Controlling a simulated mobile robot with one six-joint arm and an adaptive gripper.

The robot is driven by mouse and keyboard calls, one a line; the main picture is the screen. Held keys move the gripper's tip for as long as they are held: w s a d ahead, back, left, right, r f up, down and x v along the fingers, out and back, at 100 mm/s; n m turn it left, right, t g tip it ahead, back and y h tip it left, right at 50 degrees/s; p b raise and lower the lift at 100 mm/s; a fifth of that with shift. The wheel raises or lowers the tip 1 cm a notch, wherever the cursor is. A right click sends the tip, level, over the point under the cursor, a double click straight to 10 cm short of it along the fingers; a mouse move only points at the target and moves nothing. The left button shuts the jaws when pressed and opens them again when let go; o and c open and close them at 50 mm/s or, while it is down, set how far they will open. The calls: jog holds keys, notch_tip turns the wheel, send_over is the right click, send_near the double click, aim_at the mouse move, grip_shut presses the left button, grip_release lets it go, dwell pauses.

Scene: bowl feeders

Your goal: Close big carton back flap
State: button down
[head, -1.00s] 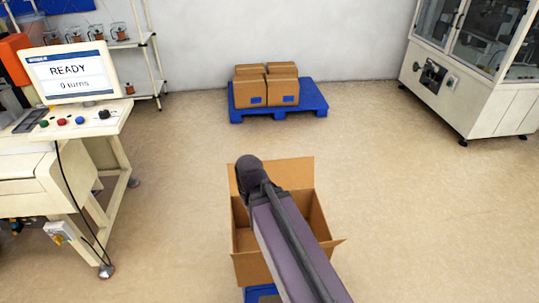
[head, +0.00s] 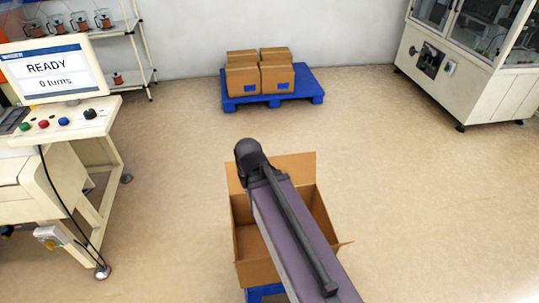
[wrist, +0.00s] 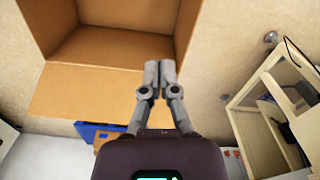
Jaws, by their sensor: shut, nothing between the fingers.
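The big open carton (head: 240,240) stands in front of me, partly hidden behind my arm in the head view. Its back flap (head: 295,167) stands open, sloping up and outward from the far rim. In the wrist view the carton (wrist: 120,48) fills the upper left, and the open flap (wrist: 85,95) lies below its opening. My gripper (wrist: 160,68) is shut and empty, with its fingertips over the right part of the carton's edge in that view. Whether they touch the carton I cannot tell. The head view does not show the fingers.
A blue pallet (head: 310,90) with several closed cartons (head: 275,78) lies near the back wall. A control desk with a screen (head: 45,68) stands at the left, a white machine cabinet (head: 480,90) at the right. The floor between is clear. Something blue (head: 262,290) supports the carton.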

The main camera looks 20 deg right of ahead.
jog(key=w+d+m, duration=0.1)
jog(key=w+d, duration=0.7)
jog(key=w, duration=0.5)
jog(key=w+d+m, duration=0.1)
jog(key=w+d, duration=0.8)
jog(key=w, duration=0.4)
jog(key=shift+r+g, duration=0.25)
jog(key=shift+g, duration=0.05)
jog(key=shift+f, duration=0.1)
notch_tip(320, 180, down, 10)
jog(key=b, duration=1)
jog(key=shift+s+a+r+p, duration=0.15)
jog(key=shift+s+r+p, duration=0.2)
jog(key=shift+s, duration=0.35)
jog(key=shift+s+a+r+p, duration=0.25)
jog(key=shift+s+p, duration=0.1)
jog(key=shift+s, duration=0.3)
jog(key=shift+s+a+r+p, duration=0.1)
jog(key=shift+s+r+p, duration=0.25)
jog(key=shift+s, duration=0.35)
jog(key=shift+a, duration=0.15)
